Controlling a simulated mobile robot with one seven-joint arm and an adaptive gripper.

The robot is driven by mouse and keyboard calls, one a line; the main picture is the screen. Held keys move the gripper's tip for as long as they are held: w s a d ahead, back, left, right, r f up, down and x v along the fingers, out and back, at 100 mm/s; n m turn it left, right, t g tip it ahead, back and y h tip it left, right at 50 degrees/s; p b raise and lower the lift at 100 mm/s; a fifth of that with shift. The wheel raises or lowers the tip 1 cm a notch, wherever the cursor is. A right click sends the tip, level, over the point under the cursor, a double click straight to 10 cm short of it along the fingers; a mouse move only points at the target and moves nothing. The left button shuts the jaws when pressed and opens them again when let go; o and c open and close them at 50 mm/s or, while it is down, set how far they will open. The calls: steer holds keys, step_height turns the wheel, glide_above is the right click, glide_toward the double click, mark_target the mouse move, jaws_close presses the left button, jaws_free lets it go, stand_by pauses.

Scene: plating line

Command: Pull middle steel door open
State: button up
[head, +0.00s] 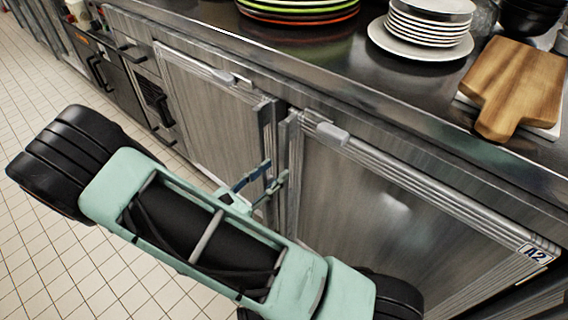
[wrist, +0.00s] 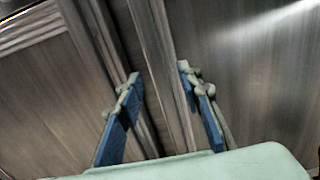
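Two brushed-steel doors show under the counter in the head view: a left one (head: 215,115) and a right one (head: 375,215) with an "A2" label. I cannot tell for sure which is the middle door. Upright edge strips meet at the seam between them. My gripper (head: 276,172) is in front of this seam, with my arm reaching in from below. In the wrist view my gripper (wrist: 159,72) is open, its two blue-padded fingers spread apart. Upright steel edges (wrist: 165,85) show between the fingers. Contact with either edge cannot be told.
The steel counter (head: 330,60) above holds colourful stacked plates (head: 298,8), white plates (head: 425,25) and a wooden cutting board (head: 512,85). A dark oven-like unit (head: 105,75) is at the left. The tiled floor (head: 40,255) is clear at lower left.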

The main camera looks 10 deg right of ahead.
mark_target(281, 164)
steer(key=b+x, duration=0.1)
steer(key=x, duration=0.4)
steer(key=shift+w+d, duration=0.1)
steer(key=shift+d, duration=0.05)
jaws_close()
